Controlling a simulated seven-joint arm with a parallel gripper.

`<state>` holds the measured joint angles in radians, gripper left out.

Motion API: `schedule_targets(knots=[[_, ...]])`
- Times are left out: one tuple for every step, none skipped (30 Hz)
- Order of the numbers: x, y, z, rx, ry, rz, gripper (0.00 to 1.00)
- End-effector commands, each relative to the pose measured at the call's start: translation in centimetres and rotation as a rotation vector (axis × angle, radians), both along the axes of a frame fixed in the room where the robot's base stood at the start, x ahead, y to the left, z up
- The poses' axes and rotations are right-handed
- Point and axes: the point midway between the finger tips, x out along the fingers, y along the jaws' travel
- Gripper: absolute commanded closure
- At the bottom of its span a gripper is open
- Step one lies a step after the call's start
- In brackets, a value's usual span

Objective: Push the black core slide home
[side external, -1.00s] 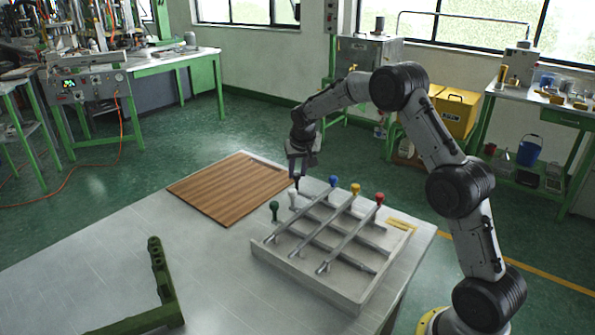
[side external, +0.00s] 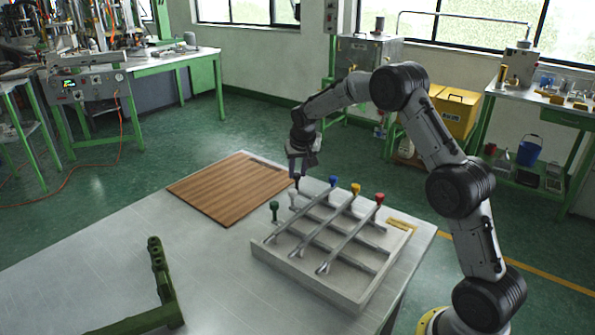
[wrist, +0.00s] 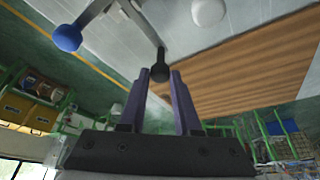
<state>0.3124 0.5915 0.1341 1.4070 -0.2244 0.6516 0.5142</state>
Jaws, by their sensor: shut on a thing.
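The black core slide (wrist: 160,72) shows in the wrist view as a round black knob on a grey rod. Its knob sits at the tips of my gripper's two purple fingers. My gripper (side external: 297,177) is shut on this knob, at the back edge of the grey mold frame (side external: 308,281) in the side view.
White (side external: 293,195), green (side external: 274,205), blue (side external: 333,181), yellow (side external: 355,188) and red (side external: 379,198) knobs stand around the black one. A wooden board (side external: 225,190) lies behind left. A green bracket (side external: 163,280) stands front left. The table's left middle is clear.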

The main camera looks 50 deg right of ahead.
Motion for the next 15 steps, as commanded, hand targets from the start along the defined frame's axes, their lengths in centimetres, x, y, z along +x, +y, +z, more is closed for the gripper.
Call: schedule_targets(knots=[[-0.3,0.0,0.2,0.000,-0.001,-0.001,1.00],[-0.6,0.0,0.2,0.000,-0.001,-0.001,1.00],[-1.1,0.0,0.2,0.000,0.001,-0.001,1.00],[-1.5,-0.1,0.2,0.000,0.000,-0.002,1.00],[-1.9,-0.1,0.2,0.000,0.000,-0.002,1.00],[-2.5,-0.1,0.2,0.000,0.000,-0.002,1.00],[-3.0,-0.1,0.2,0.000,0.001,-0.002,1.00],[-3.3,0.0,0.2,0.000,0.000,-0.001,1.00],[-3.8,0.0,0.2,0.000,0.000,-0.001,1.00],[-4.1,0.0,0.2,0.000,0.000,-0.001,1.00],[-4.3,0.0,0.2,0.000,0.000,-0.001,1.00],[-4.6,0.0,0.2,0.000,-0.001,-0.001,1.00],[-4.7,0.0,0.1,0.000,-0.001,-0.001,1.00],[-4.8,0.0,0.1,0.000,0.000,-0.001,1.00],[-4.9,0.0,0.1,0.000,0.001,-0.001,1.00]])
